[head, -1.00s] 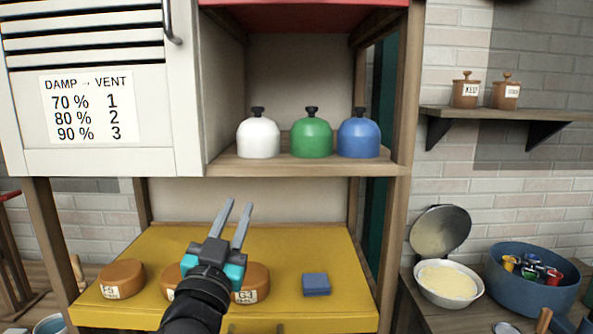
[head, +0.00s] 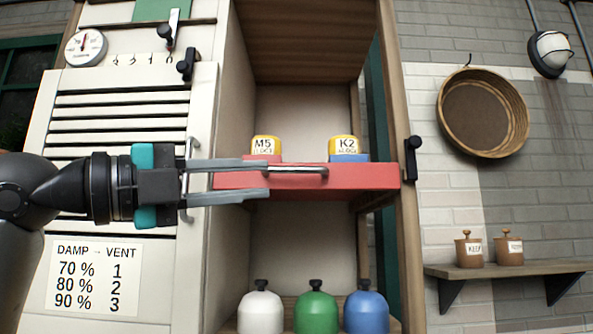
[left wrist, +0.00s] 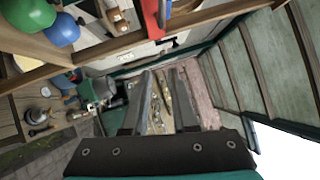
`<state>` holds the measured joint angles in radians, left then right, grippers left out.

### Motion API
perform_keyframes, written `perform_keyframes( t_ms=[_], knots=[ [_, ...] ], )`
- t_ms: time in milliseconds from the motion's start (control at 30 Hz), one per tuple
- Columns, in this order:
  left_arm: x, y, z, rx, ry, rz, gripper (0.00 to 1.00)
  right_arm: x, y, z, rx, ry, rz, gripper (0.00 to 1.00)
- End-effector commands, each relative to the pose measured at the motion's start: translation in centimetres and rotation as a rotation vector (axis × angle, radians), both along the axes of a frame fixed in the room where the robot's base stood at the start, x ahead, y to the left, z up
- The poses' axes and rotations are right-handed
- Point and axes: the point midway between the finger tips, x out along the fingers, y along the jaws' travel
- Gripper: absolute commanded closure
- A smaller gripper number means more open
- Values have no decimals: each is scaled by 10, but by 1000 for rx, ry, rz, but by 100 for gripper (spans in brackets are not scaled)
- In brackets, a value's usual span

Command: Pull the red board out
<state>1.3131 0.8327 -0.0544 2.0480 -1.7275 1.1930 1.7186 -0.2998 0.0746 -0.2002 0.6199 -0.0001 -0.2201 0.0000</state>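The red board (head: 372,178) is a shelf board in the tall wooden frame, with a grey bar handle (head: 298,169) on its front edge. At the upper edge of the left wrist view the red board (left wrist: 151,18) shows beyond my fingers. My left gripper (head: 268,179) points right in front of the board's left part. Its fingers are apart with nothing between them, and the tips overlap the handle's left end in the head view. Contact cannot be told there; in the wrist view the handle is not between the fingers. My right gripper is out of view.
Two yellow-topped blocks marked M5 (head: 265,146) and K2 (head: 344,147) stand on the board. White, green (head: 316,313) and blue domes are on the shelf below. A white louvred cabinet (head: 120,130) is left; a black latch (head: 411,158) sits on the right post.

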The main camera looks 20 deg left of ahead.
Motion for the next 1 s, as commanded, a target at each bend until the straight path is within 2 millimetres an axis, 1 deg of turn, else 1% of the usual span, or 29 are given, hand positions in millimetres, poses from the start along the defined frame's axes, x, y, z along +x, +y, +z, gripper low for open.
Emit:
perform_keyframes(
  t_ms=[33,100,200,300,367,467,800,1000],
  knots=[
    [-3,15,9,1,10,66,73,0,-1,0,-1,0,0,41],
    [-5,31,15,-5,31,138,73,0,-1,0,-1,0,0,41],
    [-7,45,19,-17,52,197,73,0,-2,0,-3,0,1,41],
    [-5,48,21,-23,61,217,73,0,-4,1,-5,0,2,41],
    [0,45,22,-23,62,216,73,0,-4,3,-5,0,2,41],
    [12,38,24,-22,65,213,73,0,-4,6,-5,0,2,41],
    [75,1,34,-21,63,210,73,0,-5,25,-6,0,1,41],
    [106,-16,38,-20,62,212,73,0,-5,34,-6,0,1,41]
  ],
)
